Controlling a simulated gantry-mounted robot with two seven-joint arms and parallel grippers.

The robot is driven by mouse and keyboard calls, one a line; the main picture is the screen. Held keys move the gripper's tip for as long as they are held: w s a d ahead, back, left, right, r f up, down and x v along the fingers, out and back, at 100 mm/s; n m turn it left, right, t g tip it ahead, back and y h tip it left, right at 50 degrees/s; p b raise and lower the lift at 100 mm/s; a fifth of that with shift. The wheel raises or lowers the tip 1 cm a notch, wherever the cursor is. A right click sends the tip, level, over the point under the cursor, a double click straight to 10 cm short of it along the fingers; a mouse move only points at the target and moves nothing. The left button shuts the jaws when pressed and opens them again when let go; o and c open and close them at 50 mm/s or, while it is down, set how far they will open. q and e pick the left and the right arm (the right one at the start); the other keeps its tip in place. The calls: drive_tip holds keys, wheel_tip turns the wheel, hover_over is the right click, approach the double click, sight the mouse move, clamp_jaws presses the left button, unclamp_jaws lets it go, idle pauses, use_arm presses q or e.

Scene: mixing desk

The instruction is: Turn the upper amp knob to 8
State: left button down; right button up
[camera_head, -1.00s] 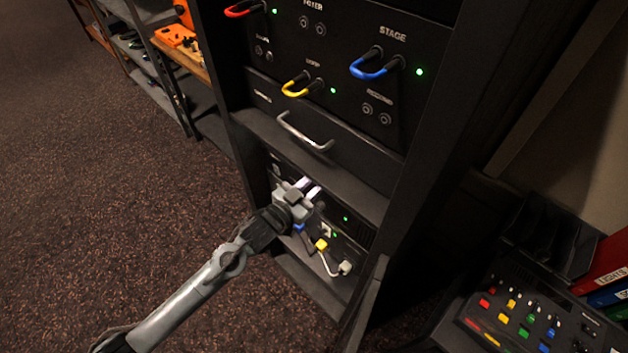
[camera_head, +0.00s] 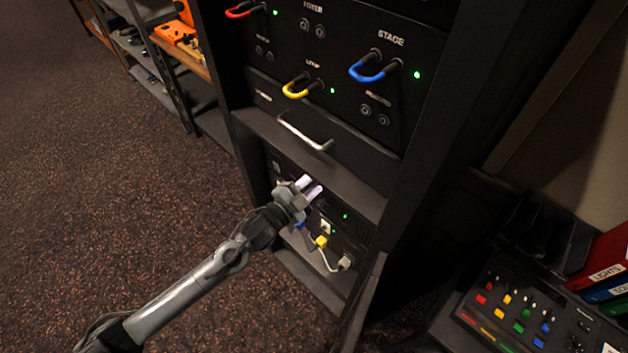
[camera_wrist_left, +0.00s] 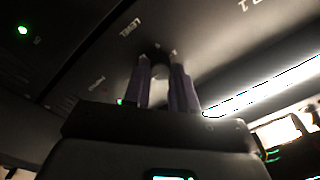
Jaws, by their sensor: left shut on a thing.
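My left gripper (camera_head: 314,188) reaches into the lower bay of the black rack, up against the front of the amp there. In the left wrist view its two purple-grey fingers (camera_wrist_left: 161,72) are closed on a small dark knob (camera_wrist_left: 160,56) on the black amp panel. A label that looks like "LEVEL" stands beside the knob. In the head view the gripper hides the knob, and I cannot read its setting. My right gripper is in neither view.
Below the gripper, a yellow plug (camera_head: 321,242) and a pale cable (camera_head: 328,262) sit at the lower units. A drawer handle (camera_head: 304,132) juts out above. A mixing desk (camera_head: 507,309) stands at right. Open carpet (camera_head: 110,190) lies left.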

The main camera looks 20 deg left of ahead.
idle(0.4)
use_arm(q)
drive_tip(key=c, duration=0.9)
unclamp_jaws()
drive_tip(key=shift+s, duration=0.1)
drive_tip(key=v, duration=1)
drive_tip(key=shift+s, duration=0.25)
drive_tip(key=shift+a+f, duration=0.1)
drive_tip(key=shift+a, duration=0.05)
